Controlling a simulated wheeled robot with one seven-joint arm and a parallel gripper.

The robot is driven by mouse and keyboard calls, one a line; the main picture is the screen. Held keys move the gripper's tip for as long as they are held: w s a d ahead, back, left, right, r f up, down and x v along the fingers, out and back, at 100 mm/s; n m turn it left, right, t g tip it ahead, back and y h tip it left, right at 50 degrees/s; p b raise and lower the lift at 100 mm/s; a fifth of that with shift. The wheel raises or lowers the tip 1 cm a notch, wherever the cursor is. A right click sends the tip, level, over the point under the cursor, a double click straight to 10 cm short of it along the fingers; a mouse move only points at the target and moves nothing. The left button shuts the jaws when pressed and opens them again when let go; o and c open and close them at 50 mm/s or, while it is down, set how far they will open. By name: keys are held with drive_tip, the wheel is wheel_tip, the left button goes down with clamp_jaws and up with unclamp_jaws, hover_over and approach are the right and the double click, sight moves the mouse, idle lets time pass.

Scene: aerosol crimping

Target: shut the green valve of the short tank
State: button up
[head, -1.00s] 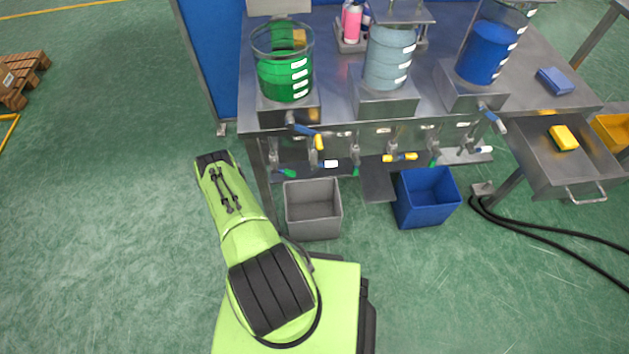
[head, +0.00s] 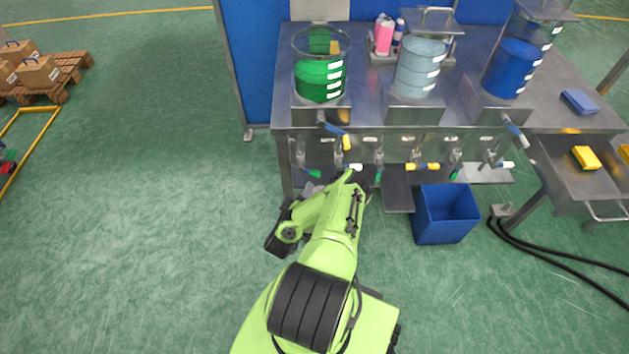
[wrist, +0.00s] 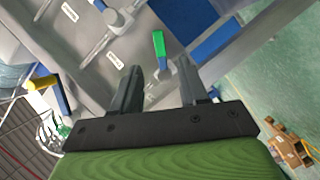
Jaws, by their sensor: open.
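Three clear tanks stand in a row on the steel bench: one with green liquid (head: 320,80), a middle one with pale grey-blue liquid (head: 415,72) and one with dark blue liquid (head: 512,68). Below them hang valves with coloured handles. Green handles show at the left (head: 313,173), in the middle (head: 378,175) and further right (head: 455,173). In the wrist view my gripper (wrist: 160,78) is open, and a green valve handle (wrist: 158,43) shows just beyond and between its fingertips, apparently untouched. The head view hides my gripper's fingers.
A yellow handle (head: 423,167) and a blue bin (head: 446,213) are right of my arm. The bench edge overhangs the valves.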

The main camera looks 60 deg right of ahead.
sight(313, 175)
drive_tip(key=b+x, duration=0.4)
drive_tip(key=x, duration=0.6)
drive_tip(key=shift+d+b, duration=0.25)
drive_tip(key=shift+b, duration=0.05)
clamp_jaws()
